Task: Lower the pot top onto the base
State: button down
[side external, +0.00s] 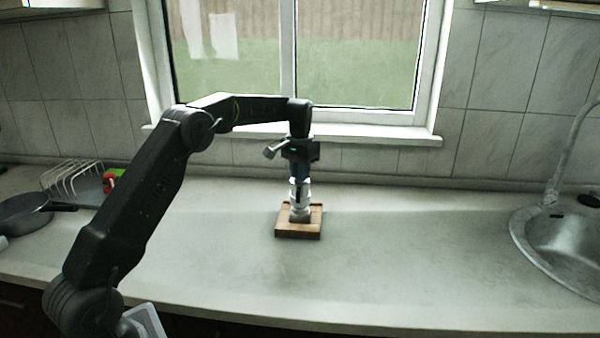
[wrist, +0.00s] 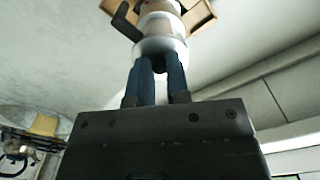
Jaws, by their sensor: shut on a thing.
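My gripper (side external: 300,181) points straight down above the wooden tray at the middle of the counter. In the wrist view its two blue fingers (wrist: 157,68) are shut on the white pot top (wrist: 160,48), with something dark between the fingertips. The pot top also shows in the side view (side external: 299,196), upright as far as I can tell. The pot base (wrist: 160,8) is below it, pale, with a dark handle-like part (wrist: 126,20) at its left. I cannot tell whether top and base touch. The fingers and the top hide much of the base.
The wooden tray (side external: 284,234) bears the pot. A sink (side external: 565,245) with a tap is at the right, a dark pan (side external: 22,212) and a wire dish rack (side external: 73,180) at the left. The window wall is behind. The counter (side external: 420,250) right of the tray is clear.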

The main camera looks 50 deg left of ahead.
jog(key=shift+f, duration=1.55)
dwell(0.4)
jog(key=c, duration=1)
grip_release()
jog(key=shift+r, duration=6.95)
